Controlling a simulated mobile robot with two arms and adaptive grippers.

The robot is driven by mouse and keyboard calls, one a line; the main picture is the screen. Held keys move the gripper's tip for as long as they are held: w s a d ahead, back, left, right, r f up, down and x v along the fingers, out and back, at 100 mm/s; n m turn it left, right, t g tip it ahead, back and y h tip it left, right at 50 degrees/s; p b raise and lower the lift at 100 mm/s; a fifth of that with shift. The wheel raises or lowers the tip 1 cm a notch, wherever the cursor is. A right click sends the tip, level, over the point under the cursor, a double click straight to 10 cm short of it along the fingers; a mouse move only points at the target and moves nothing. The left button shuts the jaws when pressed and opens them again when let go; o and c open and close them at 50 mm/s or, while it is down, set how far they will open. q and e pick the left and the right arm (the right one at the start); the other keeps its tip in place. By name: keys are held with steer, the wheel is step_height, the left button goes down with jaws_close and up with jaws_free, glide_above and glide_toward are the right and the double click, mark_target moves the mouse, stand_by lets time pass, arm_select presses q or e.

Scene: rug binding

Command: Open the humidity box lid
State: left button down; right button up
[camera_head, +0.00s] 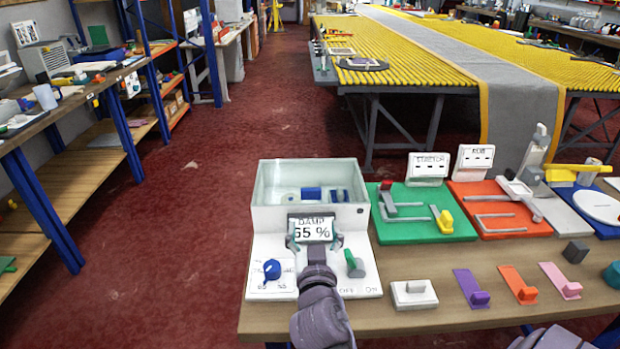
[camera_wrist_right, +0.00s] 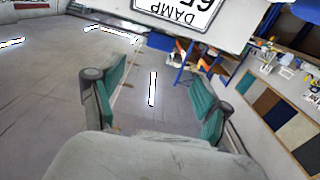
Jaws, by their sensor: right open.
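The humidity box (camera_head: 262,218) is a pale box at the left end of the bench, with blue pieces visible inside through its top. Whether a clear lid covers the top cannot be told. Its front display (camera_head: 312,228) reads DAMP 65 % and also shows upside down in the right wrist view (camera_wrist_right: 178,8). My right gripper (camera_head: 314,240) is in front of the display, its fingers apart at the display's lower left and right edges. In the right wrist view its green pads (camera_wrist_right: 158,80) are wide apart with nothing between them. My left gripper is out of view.
A blue knob (camera_head: 271,269) and a green switch (camera_head: 354,264) stand on the box's base, either side of my gripper. A green board (camera_head: 425,226) with raised parts is close on the right. Several small coloured pieces lie along the bench front (camera_head: 440,322).

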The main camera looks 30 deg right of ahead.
mark_target(311, 191)
steer(key=p+x, duration=0.1)
steer(key=x, duration=0.3)
steer(key=p+x, duration=0.1)
steer(key=x, duration=0.3)
steer(key=r+p+x, duration=0.1)
steer(key=x, duration=0.3)
steer(key=shift+w, duration=0.15)
steer(key=shift+w+d, duration=0.25)
steer(key=shift+w, duration=0.2)
steer(key=shift+w+d+f, duration=0.1)
steer(key=shift+w+f, duration=0.05)
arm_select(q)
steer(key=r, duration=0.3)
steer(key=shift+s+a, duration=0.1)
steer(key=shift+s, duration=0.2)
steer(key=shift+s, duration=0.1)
arm_select(e)
steer(key=shift+c, duration=0.3)
